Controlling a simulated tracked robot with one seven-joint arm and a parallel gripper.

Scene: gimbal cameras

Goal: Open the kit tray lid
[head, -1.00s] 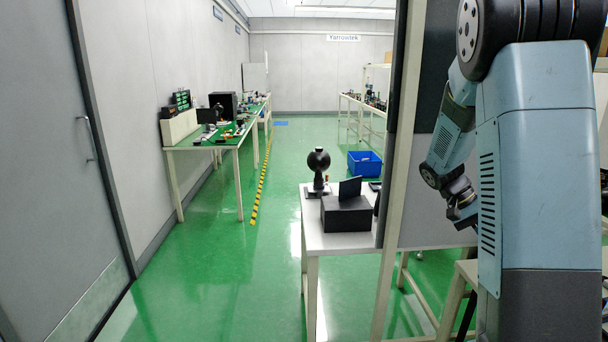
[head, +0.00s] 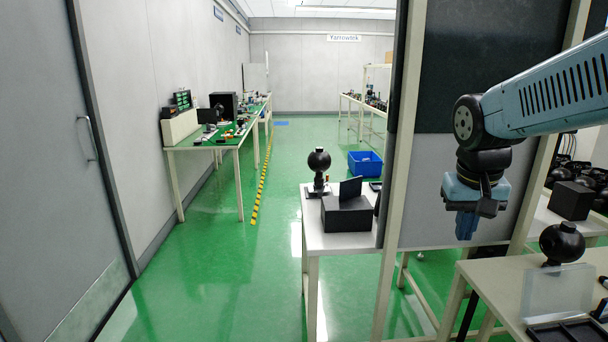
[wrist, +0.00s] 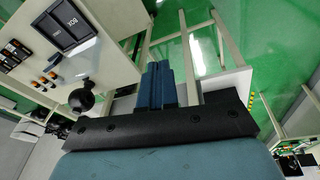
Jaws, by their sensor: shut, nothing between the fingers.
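My gripper (head: 467,228) hangs pointing down in front of a grey panel, left of the near right bench. Its blue fingers (wrist: 160,84) are together and empty in the wrist view, over the floor beside the bench. A black tray (head: 566,332) lies at the bottom right of the head view, partly cut off. A clear panel (head: 558,292) stands up behind it; I cannot tell whether it is the tray's lid. In the wrist view a black tray with a lettered inside (wrist: 68,25) lies on the bench top. My gripper is apart from all of these.
A black ball-shaped gimbal camera (head: 562,243) stands on the near bench (head: 500,285); it also shows in the wrist view (wrist: 82,97). Small orange-and-black parts (wrist: 48,77) lie near the tray. A post (head: 397,150) and panel stand left of my gripper.

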